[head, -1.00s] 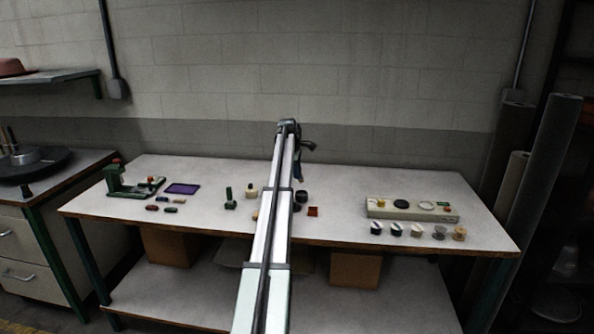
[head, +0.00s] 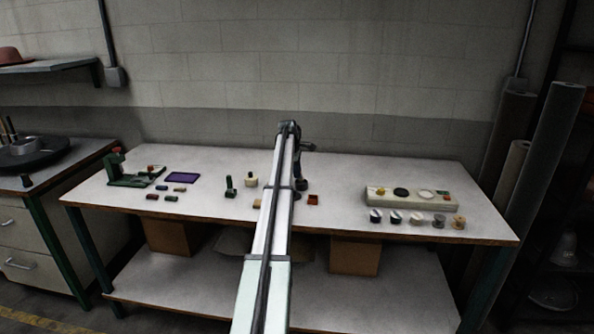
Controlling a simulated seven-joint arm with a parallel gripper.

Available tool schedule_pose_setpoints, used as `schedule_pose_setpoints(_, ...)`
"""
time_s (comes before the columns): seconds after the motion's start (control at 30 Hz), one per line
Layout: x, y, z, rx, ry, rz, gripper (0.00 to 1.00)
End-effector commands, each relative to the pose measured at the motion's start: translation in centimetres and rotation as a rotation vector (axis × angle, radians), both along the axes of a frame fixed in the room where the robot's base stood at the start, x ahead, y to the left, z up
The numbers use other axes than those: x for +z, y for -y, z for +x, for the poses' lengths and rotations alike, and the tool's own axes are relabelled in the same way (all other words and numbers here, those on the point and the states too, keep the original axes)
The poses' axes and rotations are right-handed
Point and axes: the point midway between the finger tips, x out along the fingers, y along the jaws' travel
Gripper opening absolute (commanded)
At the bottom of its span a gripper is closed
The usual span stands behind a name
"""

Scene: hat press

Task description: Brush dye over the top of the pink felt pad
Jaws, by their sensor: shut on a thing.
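My gripper (head: 300,178) hangs down at the end of my arm, low over the middle of the table. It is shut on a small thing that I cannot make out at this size. A dark round pot (head: 301,185) is right at or under the gripper; I cannot tell whether they touch. I cannot pick out a pink felt pad for certain; part of the table behind my arm is hidden.
The white table (head: 350,222) holds a green press (head: 130,175), a purple pad (head: 182,177) and several small blocks (head: 171,198) at left. A green stand (head: 230,187) and cream pot (head: 251,181) are left of my arm. A pale panel (head: 411,198) and several knobs (head: 416,218) are right.

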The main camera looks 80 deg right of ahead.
Motion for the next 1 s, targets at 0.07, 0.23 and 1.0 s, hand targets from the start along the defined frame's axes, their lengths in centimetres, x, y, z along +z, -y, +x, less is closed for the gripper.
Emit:
schedule_pose_setpoints(0.07, 0.01, 0.01, 0.00, 0.000, 0.000, 0.000, 0.00)
schedule_pose_setpoints(0.23, 0.01, 0.01, 0.00, 0.000, 0.000, 0.000, 0.00)
schedule_pose_setpoints(1.0, -0.51, 0.01, 0.00, 0.000, 0.000, 0.000, 0.00)
